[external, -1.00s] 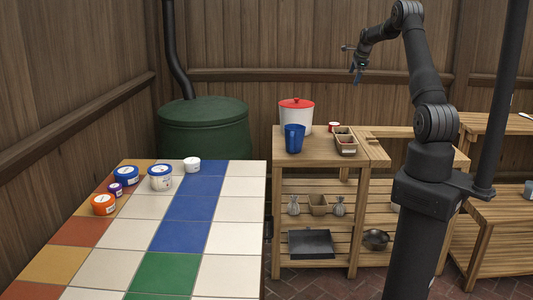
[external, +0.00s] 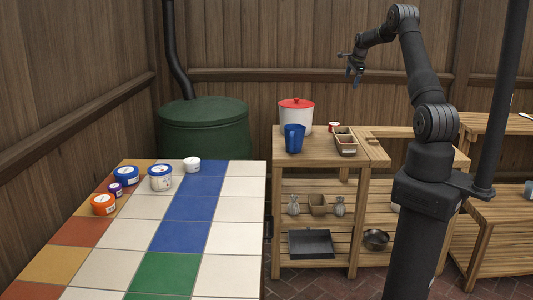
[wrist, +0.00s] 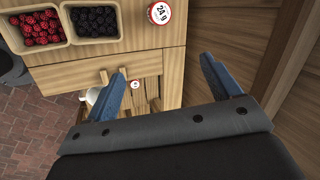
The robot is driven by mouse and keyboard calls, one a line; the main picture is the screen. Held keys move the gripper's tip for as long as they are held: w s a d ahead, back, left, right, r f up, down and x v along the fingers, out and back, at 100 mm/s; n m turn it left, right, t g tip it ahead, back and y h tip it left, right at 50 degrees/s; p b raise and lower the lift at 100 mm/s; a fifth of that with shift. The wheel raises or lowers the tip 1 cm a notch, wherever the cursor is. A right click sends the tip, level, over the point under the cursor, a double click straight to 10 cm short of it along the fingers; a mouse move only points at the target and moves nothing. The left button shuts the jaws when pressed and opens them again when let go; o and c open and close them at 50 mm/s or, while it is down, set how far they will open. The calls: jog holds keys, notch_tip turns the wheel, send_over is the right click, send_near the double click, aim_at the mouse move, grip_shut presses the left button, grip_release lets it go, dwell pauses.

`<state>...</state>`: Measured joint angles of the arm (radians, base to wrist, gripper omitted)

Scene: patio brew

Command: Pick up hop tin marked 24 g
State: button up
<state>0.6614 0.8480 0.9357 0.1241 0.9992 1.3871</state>
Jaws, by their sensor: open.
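The hop tin marked 24 g (wrist: 160,12) shows at the top edge of the wrist view, partly cut off. It has a white top with a red rim and stands on the wooden bench top. In the external view a small red and white tin (external: 333,127) stands behind the berry tray. My gripper (external: 356,72) hangs in the air above the bench. In the wrist view my gripper (wrist: 163,83) has its blue fingers spread wide apart, with nothing held between them. The tin lies ahead of the fingertips, apart from them.
A divided tray (wrist: 67,38) of raspberries and blackberries stands left of the tin. A blue jug (external: 293,139) and a white pot with a red lid (external: 297,114) share the bench. A smaller red and white disc (wrist: 135,84) shows lower down. Wooden fence boards (wrist: 240,35) rise at right.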

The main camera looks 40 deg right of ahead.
jog(key=w+a+f+n+g+h, duration=0.2)
jog(key=w+f+n, duration=0.5)
jog(key=f+n, duration=0.5)
jog(key=n, duration=0.1)
send_near(334, 124)
jog(key=d+f, duration=0.2)
jog(key=f, duration=0.1)
jog(key=w+d+f, duration=0.1)
jog(key=shift+f, duration=0.2)
jog(key=shift+a+x, duration=0.2)
jog(key=shift+x, duration=1.1)
jog(key=shift+a+x, duration=0.15)
jog(key=shift+x, duration=1.2)
jog(key=shift+w+f, duration=0.1)
jog(key=c, duration=1.1)
